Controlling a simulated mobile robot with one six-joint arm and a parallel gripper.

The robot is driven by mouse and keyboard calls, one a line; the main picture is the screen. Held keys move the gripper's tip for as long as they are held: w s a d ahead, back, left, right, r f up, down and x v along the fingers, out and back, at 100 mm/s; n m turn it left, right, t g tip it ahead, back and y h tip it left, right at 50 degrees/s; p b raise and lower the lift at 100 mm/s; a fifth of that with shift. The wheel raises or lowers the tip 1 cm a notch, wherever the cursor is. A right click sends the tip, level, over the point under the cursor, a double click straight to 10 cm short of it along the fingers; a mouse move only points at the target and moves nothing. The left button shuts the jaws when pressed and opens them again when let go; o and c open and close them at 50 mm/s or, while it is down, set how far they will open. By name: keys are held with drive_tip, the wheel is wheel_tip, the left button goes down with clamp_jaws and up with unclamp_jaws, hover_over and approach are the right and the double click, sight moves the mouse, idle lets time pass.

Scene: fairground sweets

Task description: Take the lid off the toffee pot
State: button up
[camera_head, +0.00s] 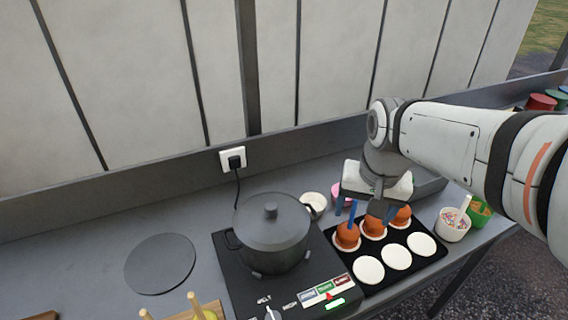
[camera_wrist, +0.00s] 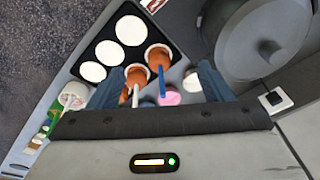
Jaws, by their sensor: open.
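The toffee pot (camera_head: 272,256) is a dark grey pot on a black hob, with its lid (camera_head: 268,222) on top. The lid has a short round knob (camera_head: 270,210) in its middle. In the wrist view the lid (camera_wrist: 248,30) shows at the upper right, partly cut off by the frame edge. My gripper (camera_head: 366,208) is to the right of the pot, above the back row of toffee apples, open. In the wrist view its two blue-grey fingers (camera_wrist: 162,84) stand apart, with toffee apples and sticks showing between them. I see nothing held in it.
A black tray (camera_head: 384,283) holds brown toffee apples (camera_head: 346,236) on white discs and several empty discs. A flat dark round mat (camera_head: 160,263) lies clear, left of the hob (camera_head: 238,290). A white bowl (camera_head: 314,204) and a tub of sprinkles (camera_head: 453,224) stand nearby. The wall is behind.

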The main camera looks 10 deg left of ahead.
sight(270, 205)
drive_tip(key=o, duration=0.3)
drive_tip(key=w+a+g, duration=0.1)
drive_tip(key=w+a, duration=0.3)
drive_tip(key=a, duration=0.5)
drive_tip(key=shift+w+r+m+p, duration=0.15)
drive_tip(key=shift+r+m+p, duration=0.15)
drive_tip(key=shift+r+p, duration=0.1)
drive_tip(key=shift+o, duration=1.2)
drive_tip(key=shift+m+g, duration=0.4)
drive_tip(key=shift+m, duration=0.1)
drive_tip(key=a, duration=0.3)
drive_tip(key=w+a, duration=0.1)
drive_tip(key=a, duration=0.2)
drive_tip(key=a+f, duration=0.1)
drive_tip(key=a, duration=0.2)
drive_tip(key=shift+w+a+p, duration=0.2)
drive_tip(key=shift+a+p, duration=0.1)
drive_tip(key=shift+a, duration=0.1)
drive_tip(key=shift+a+f, duration=0.15)
drive_tip(key=shift+f, duration=0.1)
drive_tip(key=shift+s+f+p, duration=0.1)
drive_tip(key=shift+f+p, duration=0.75)
drive_tip(key=shift+f, duration=2.75)
